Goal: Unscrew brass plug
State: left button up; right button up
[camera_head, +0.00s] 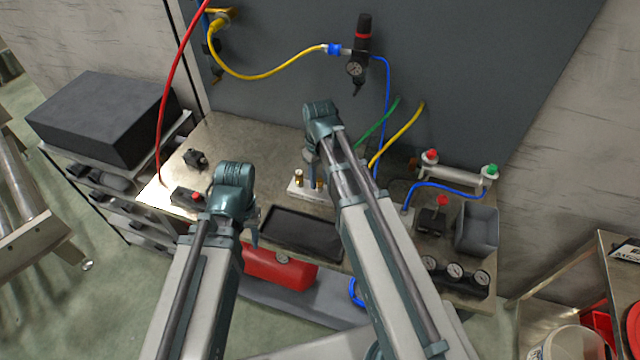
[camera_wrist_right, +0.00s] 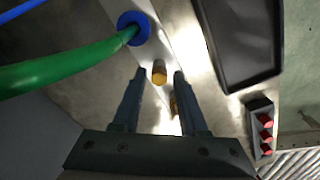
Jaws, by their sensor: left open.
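Two brass plugs stand on a pale metal block (camera_head: 296,190) on the bench. One brass plug (camera_head: 299,176) is on its left part and another brass plug (camera_head: 320,184) is to its right. My right gripper (camera_head: 313,176) points down over the block, close to the plugs. In the right wrist view its two fingers (camera_wrist_right: 159,84) are apart. One plug (camera_wrist_right: 159,72) shows just beyond the fingertips, and the other (camera_wrist_right: 174,104) is partly hidden by a finger. I cannot tell whether a finger touches it. My left gripper (camera_head: 253,240) is open and empty, left of the black tray.
The black tray (camera_head: 272,240) lies in front of the block. A green hose (camera_wrist_right: 62,68) with a blue fitting (camera_wrist_right: 134,27) joins the block near my right gripper. A red-buttoned box (camera_head: 186,197) is at left. A grey bin (camera_head: 478,230) and gauges stand at right.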

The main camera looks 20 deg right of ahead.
jog(key=m, duration=1.2)
jog(key=shift+m, duration=0.4)
jog(key=m, duration=0.6)
jog(key=shift+w+m, duration=0.1)
jog(key=shift+m, duration=0.2)
jog(key=m, duration=0.5)
jog(key=shift+m, duration=0.4)
grip_shut()
